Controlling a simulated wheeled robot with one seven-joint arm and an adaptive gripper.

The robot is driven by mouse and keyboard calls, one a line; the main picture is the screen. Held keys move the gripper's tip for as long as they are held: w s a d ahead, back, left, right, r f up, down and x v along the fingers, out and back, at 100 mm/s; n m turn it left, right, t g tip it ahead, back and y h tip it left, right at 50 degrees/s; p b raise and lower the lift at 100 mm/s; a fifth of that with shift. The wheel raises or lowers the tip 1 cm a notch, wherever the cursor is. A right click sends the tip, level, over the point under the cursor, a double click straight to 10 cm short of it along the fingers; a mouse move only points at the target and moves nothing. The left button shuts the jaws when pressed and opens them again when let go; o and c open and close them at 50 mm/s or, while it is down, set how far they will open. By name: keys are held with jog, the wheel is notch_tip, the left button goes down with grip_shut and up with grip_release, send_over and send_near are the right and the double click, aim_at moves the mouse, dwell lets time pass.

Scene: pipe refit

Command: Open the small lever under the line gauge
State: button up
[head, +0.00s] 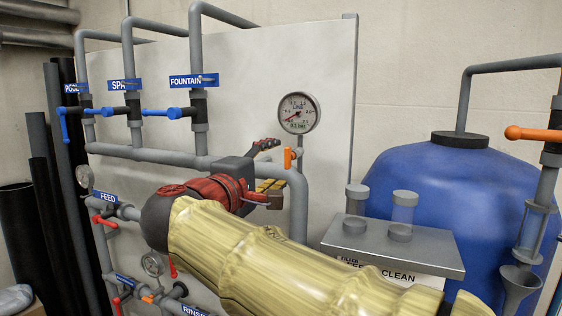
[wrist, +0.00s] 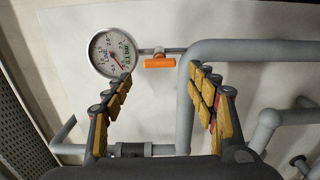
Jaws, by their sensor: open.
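The line gauge (head: 299,113) is a round white dial on a thin stem above the grey pipe. The small orange lever (head: 289,159) is on that stem, below the dial. In the wrist view the gauge (wrist: 110,53) is at upper left and the orange lever (wrist: 159,63) is just right of it, looking roughly in line with the stem. My gripper (head: 271,168) is open and empty beside the lever. In the wrist view its fingertips (wrist: 159,78) stand either side of the lever's position, with the lever beyond them; no contact shows.
A bent grey pipe (wrist: 250,49) runs close to the right finger. Blue-handled valves (head: 170,112) are at upper left on the white panel (head: 265,65). A metal-topped stand (head: 425,247) and a blue tank (head: 415,180) are at right.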

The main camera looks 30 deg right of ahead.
jog(key=shift+v, duration=2.55)
